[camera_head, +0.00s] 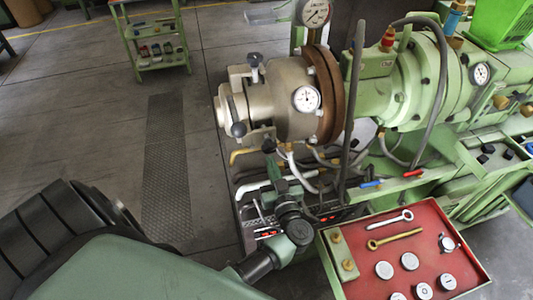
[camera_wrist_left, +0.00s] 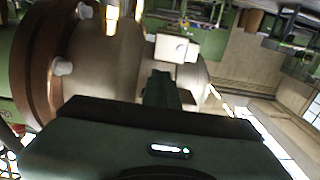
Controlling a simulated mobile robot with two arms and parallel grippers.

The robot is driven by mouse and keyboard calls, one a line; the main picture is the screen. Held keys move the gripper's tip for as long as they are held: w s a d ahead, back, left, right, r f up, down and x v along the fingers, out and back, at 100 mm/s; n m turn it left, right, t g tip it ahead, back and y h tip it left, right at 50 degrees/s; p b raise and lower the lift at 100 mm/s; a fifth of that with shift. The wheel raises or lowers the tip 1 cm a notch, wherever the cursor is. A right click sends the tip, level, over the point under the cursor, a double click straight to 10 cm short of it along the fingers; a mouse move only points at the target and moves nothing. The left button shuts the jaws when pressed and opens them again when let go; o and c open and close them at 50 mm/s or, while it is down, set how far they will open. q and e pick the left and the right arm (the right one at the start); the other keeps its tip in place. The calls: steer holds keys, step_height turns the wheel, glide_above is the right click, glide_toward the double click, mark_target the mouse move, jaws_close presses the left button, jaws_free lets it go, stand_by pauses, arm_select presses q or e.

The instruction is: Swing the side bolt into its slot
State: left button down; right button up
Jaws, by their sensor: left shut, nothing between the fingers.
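The metal die head (camera_head: 285,100) of the green extruder has a dark-knobbed bolt (camera_head: 237,129) on its near side, by a light lug (camera_head: 258,136). I take this as the side bolt; whether it sits in its slot is too small to tell. Another bolt (camera_head: 255,66) is on top of the head. My left gripper (camera_head: 269,148) is shut and empty, pointing up just below the near-side lug. In the left wrist view, its dark green fingers (camera_wrist_left: 162,88) stand in front of the die head (camera_wrist_left: 112,65), close to a pale lug (camera_wrist_left: 176,47). Contact is unclear. My right gripper is out of view.
A red-topped tray (camera_head: 415,245) with wrenches and round parts stands at the lower right. Hoses and pipes (camera_head: 325,155) run below the head, close to my left gripper. The floor (camera_head: 110,120) at left is open.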

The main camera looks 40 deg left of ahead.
arm_select(q)
steer(key=p+v, duration=0.1)
steer(key=v, duration=0.5)
steer(key=shift+f, duration=0.15)
stand_by(0.4)
